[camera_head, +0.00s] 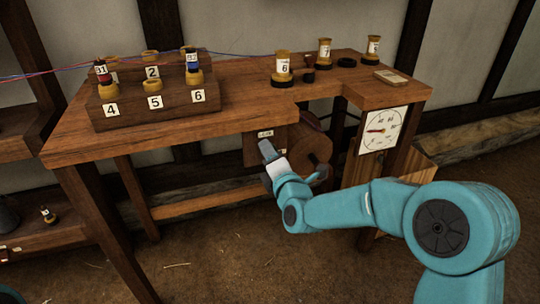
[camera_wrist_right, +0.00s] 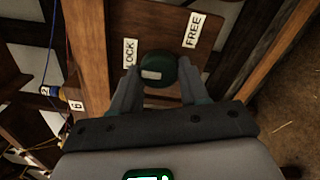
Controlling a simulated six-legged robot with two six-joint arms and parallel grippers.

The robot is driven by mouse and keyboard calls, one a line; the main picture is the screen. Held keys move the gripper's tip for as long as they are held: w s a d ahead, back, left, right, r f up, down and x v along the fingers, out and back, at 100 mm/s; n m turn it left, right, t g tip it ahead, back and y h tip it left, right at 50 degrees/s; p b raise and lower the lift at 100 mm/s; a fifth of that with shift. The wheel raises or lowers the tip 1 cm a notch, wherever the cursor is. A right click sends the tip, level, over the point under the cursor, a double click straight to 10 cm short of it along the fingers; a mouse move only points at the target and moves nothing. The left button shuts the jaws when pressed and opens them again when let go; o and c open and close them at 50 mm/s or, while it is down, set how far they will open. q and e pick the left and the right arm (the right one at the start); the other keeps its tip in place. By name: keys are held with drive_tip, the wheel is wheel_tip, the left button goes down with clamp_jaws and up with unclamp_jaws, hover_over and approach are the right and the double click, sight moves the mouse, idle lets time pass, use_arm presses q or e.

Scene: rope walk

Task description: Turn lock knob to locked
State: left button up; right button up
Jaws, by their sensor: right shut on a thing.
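The lock knob (camera_wrist_right: 178,70) is dark green and round, with a white mark on the left part of its face. It sits on a wooden panel (camera_wrist_right: 160,22) between a LOCK label (camera_wrist_right: 130,53) on its left and a FREE label (camera_wrist_right: 194,30) at its upper right. The white mark lies on the LOCK side. My right gripper (camera_wrist_right: 158,82) is shut on the knob, one finger on each side. In the head view my right gripper (camera_head: 265,150) is at the panel under the bench and hides the knob. My left gripper is not in view.
The wooden bench (camera_head: 235,122) overhangs the panel. A round wooden drum (camera_head: 312,150) is just right of my gripper, and a dial (camera_head: 382,130) hangs further right. A numbered rack (camera_head: 130,115) and several spools stand on the bench.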

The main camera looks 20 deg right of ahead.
drive_tip(key=o, duration=1)
drive_tip(key=s+b, duration=0.2)
drive_tip(key=s, duration=1.4)
drive_tip(key=shift+s+d+b, duration=0.15)
drive_tip(key=shift+d+b, duration=0.15)
drive_tip(key=shift+b, duration=0.05)
